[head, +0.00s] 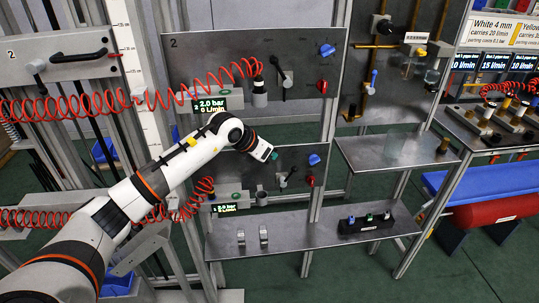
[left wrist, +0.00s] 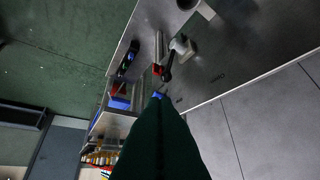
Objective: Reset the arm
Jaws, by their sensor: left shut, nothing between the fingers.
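My left arm comes in from the left across the head view. Its gripper (head: 271,155) is shut and empty, in front of the upper part of the lower valve panel (head: 297,153). That panel has a black lever valve (head: 285,178), a blue knob (head: 314,159) and a red knob (head: 310,181) to the right of the gripper. In the left wrist view the dark green gripper (left wrist: 158,97) points toward a panel with a black lever (left wrist: 167,68) and a red knob (left wrist: 157,70). Whether it touches anything there cannot be told. My right gripper is out of view.
An upper panel (head: 215,60) has similar valves, and a red coiled hose (head: 110,100) hangs across it. Below, a shelf (head: 290,238) carries two small metal clips and a black holder (head: 366,224). A side shelf (head: 370,150) holds a clear container (head: 402,148).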

